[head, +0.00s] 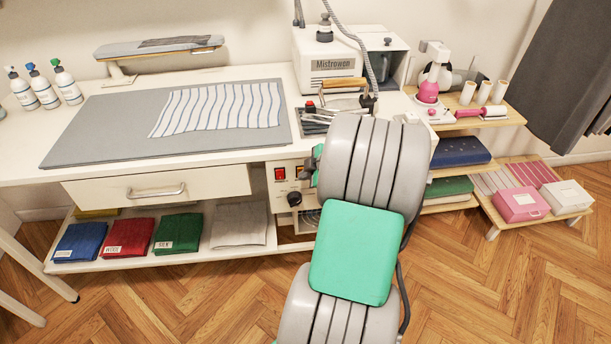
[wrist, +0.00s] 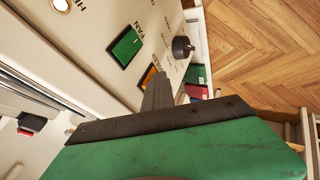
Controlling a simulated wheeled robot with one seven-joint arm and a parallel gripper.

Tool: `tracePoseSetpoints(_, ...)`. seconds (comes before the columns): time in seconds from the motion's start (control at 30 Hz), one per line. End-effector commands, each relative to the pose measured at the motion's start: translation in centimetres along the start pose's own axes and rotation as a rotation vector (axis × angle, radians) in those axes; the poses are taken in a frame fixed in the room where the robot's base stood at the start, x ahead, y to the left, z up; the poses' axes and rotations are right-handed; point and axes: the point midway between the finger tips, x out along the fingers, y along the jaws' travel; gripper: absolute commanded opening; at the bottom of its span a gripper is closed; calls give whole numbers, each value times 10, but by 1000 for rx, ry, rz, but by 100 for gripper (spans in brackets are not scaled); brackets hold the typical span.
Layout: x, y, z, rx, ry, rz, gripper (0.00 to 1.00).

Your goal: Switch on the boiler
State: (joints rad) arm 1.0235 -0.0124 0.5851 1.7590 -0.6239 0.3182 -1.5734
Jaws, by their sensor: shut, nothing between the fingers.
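The white boiler (head: 345,68), marked "Mistrowen", stands at the back of the worktable. A control panel (head: 284,187) sits under the table's front edge, with a lit red switch (head: 280,174) and a black knob (head: 294,199). In the wrist view the panel shows a green switch (wrist: 126,47) beside the label "FAN", a black knob (wrist: 182,47), and an orange switch (wrist: 148,76) partly hidden by my fingers. My gripper (wrist: 158,92) is shut and empty, its tips close to the orange switch; I cannot tell if they touch. My arm covers the panel's right side in the head view.
A striped cloth (head: 222,107) lies on the grey mat (head: 85,137). A drawer (head: 110,190) is left of the panel, above a shelf of folded fabrics (head: 178,232). Wooden floor (head: 205,300) in front is clear.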

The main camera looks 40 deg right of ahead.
Motion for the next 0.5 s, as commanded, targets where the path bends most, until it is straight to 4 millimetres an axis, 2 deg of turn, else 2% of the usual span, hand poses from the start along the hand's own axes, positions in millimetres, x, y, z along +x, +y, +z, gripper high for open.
tracePoseSetpoints(0.03,-6,12,-3,-13,1,25,0)
tracePoseSetpoints(0.13,-6,8,-4,-14,1,26,0)
tracePoseSetpoints(0.23,-7,-8,-5,-12,1,19,0)
tracePoseSetpoints(0.33,-8,-32,-7,-7,2,6,0)
tracePoseSetpoints(0.4,-36,-27,-7,-7,-2,11,0)
tracePoseSetpoints(0.5,-64,-32,-5,-5,-2,8,0)
